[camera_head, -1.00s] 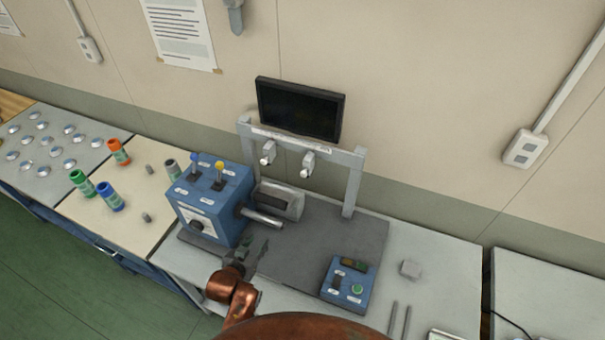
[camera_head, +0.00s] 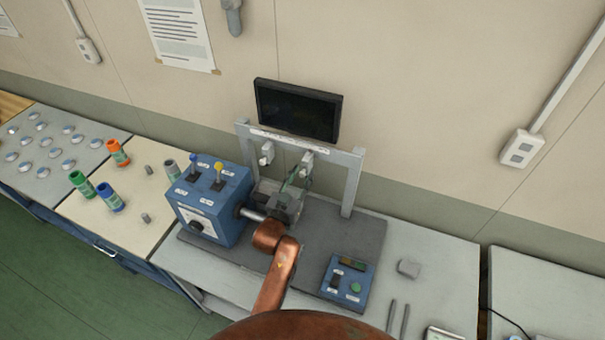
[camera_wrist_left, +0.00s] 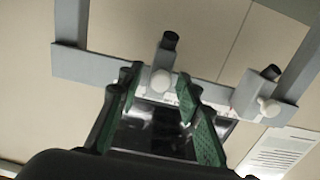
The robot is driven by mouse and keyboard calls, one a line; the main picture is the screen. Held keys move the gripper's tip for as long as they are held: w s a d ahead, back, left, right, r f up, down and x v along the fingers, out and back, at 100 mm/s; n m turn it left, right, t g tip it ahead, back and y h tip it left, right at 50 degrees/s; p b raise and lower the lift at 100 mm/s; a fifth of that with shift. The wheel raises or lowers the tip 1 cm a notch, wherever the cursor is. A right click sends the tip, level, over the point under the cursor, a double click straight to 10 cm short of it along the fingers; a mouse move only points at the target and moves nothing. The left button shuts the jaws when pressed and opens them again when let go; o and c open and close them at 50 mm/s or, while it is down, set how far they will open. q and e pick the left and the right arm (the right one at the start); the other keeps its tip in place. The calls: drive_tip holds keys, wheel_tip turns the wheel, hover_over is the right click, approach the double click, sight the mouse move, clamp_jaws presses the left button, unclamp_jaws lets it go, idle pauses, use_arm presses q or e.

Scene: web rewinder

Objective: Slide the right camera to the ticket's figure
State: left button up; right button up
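The right camera (camera_head: 307,161) is a small grey block with a white knob, hanging on the grey crossbar (camera_head: 340,153) under the screen. The left camera (camera_head: 267,152) hangs on the same bar to its left. My left gripper (camera_head: 298,180) is raised just in front of and below the right camera. In the wrist view its green-padded fingers (camera_wrist_left: 159,82) are apart, with the right camera's white knob (camera_wrist_left: 160,81) showing between them. I cannot tell whether either finger touches it. The left camera (camera_wrist_left: 256,91) is at right there. My right gripper is not in view.
A dark screen (camera_head: 298,109) stands behind the crossbar. The blue control box (camera_head: 213,199) with levers and a roller is left of my arm; a blue button box (camera_head: 347,283) is at right. A printed sheet (camera_head: 178,33) hangs on the wall.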

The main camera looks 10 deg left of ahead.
use_arm(q)
drive_tip(key=shift+w, duration=0.3)
drive_tip(key=shift+c, duration=0.5)
clamp_jaws()
